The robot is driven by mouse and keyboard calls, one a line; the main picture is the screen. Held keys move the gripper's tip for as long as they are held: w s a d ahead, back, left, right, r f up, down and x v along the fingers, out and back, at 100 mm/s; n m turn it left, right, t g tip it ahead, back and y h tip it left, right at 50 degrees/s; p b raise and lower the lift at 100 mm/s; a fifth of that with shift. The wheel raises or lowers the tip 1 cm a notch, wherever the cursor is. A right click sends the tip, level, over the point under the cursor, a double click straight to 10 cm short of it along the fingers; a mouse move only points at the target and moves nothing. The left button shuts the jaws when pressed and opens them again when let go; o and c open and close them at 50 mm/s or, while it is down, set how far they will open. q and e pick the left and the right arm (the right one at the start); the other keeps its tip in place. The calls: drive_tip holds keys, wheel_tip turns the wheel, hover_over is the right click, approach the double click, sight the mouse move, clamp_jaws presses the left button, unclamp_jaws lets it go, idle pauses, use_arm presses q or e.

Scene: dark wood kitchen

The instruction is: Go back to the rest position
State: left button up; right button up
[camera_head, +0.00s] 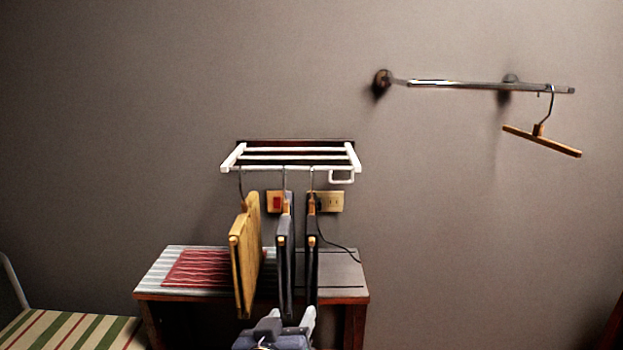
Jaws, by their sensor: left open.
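My left gripper (289,319) shows at the bottom of the head view, just right of the lower left part of the picture. It is open, with its pale fingertips apart, and I see nothing between them. It appears below the hanging clothes, in front of the small table (152,283). Most of my left arm is out of the picture. My right gripper is not in view.
A white wall rack (290,157) holds a yellow garment (246,255) and two dark garments (285,250) on hangers. A metal rail (460,86) holds an empty wooden hanger (541,140). A striped chair seat (70,332) is lower left. Right of the table looks clear.

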use_arm(q)
drive_tip(key=s+a+f+g+p, duration=0.2)
drive_tip(key=s+a+g, duration=0.2)
drive_tip(key=s+a, duration=0.4)
drive_tip(key=s+a+f+n+g+p, duration=0.1)
drive_tip(key=s+a+g, duration=0.4)
drive_tip(key=s, duration=0.9)
drive_tip(key=a+p, duration=0.1)
drive_tip(key=a, duration=0.2)
drive_tip(key=shift+s+a+f+g, duration=0.3)
drive_tip(key=shift+a+f, duration=0.1)
idle(0.3)
